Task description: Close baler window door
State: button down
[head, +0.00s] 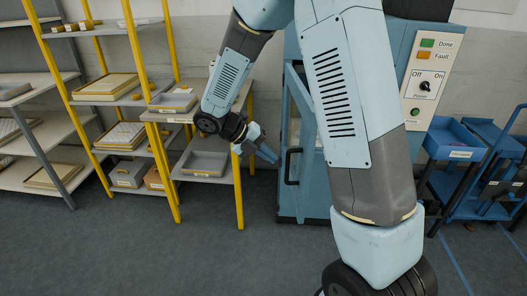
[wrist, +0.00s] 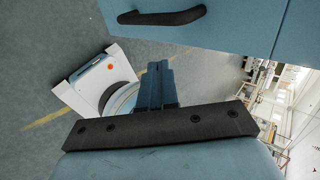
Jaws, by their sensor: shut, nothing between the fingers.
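The blue baler (head: 305,205) stands behind my arm in the head view, partly hidden by it. Its window door (head: 288,110) appears to stand ajar, swung out on the left side of the baler; the exact angle is hard to tell. A black handle (head: 292,167) is on the door. My gripper (head: 272,157) is just left of the handle, shut and empty. In the wrist view the shut fingers (wrist: 156,78) point towards the blue door panel, and the black handle (wrist: 162,17) lies beyond their tips, apart from them.
A control panel (head: 430,75) with lights and a switch is on the baler's right. Shelves with yellow posts (head: 175,195) and grey trays (head: 203,164) stand close left of my gripper. A blue cart (head: 455,140) stands at the right. The floor (head: 130,245) in front is clear.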

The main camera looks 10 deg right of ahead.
aim_at(304, 171)
jog(key=shift+s+d+f, duration=0.2)
jog(key=shift+d+f, duration=0.4)
jog(key=shift+d, duration=0.75)
jog(key=shift+s+d+f, duration=0.2)
jog(key=shift+d+f, duration=0.45)
jog(key=shift+d, duration=0.65)
jog(key=shift+s+d+f, duration=0.2)
jog(key=shift+d+f, duration=0.4)
jog(key=shift+d, duration=0.75)
jog(key=shift+a, duration=0.1)
